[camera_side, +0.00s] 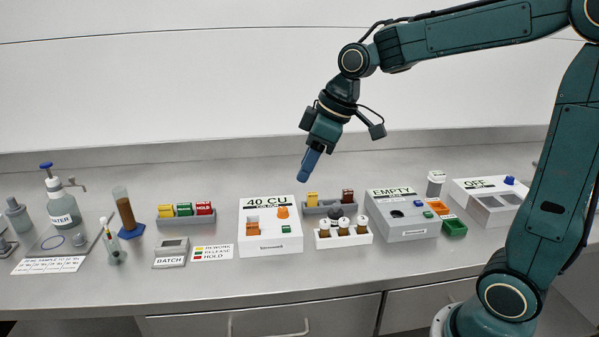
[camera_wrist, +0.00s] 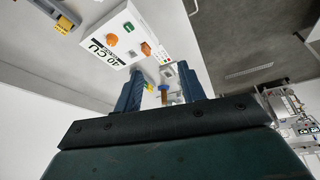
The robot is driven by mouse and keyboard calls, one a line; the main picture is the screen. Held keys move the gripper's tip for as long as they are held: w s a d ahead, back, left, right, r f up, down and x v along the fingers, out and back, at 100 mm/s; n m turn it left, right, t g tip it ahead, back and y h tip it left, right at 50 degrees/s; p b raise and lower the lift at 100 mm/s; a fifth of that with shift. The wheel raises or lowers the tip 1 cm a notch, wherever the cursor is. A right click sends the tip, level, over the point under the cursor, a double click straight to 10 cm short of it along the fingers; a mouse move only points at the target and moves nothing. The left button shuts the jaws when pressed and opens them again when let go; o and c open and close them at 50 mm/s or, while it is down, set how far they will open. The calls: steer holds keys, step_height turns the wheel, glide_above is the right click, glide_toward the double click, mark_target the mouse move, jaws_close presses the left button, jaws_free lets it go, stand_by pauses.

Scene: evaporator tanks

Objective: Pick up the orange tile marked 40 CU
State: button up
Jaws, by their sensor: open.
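A white box labelled 40 CU (camera_side: 270,240) stands on the bench in the middle of the side view. I cannot read a marking on the orange block itself. In the wrist view the labelled box (camera_wrist: 118,45) shows beyond the fingers, with the orange block (camera_wrist: 146,49). My gripper (camera_side: 305,175) is open and empty, above and to the right of the box; its two fingers show in the wrist view (camera_wrist: 162,82).
A grey rack (camera_side: 318,211) with yellow and dark red tiles and a white vial holder (camera_side: 343,241) stand right of the box. A box labelled EMPTY (camera_side: 405,228) is farther right. Left stands a rack (camera_side: 186,220) of coloured tiles. The front bench strip is clear.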

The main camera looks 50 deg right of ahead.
steer(key=w+d+f+n+y, duration=0.1)
steer(key=w+d+f+n, duration=0.2)
steer(key=w+f, duration=0.4)
steer(key=w, duration=0.4)
steer(key=shift+w+f+g+y, duration=0.2)
steer(key=shift+w+g+y, duration=0.1)
steer(key=shift+g, duration=0.1)
glide_above(253, 224)
steer(key=s+d, duration=0.1)
steer(key=d, duration=0.1)
steer(key=shift+s+a+f, duration=0.1)
steer(key=shift+f, duration=1.85)
steer(key=shift+s+f, duration=0.1)
steer(key=shift+f, duration=1.85)
steer(key=shift+x, duration=2.55)
steer(key=shift+s, duration=0.15)
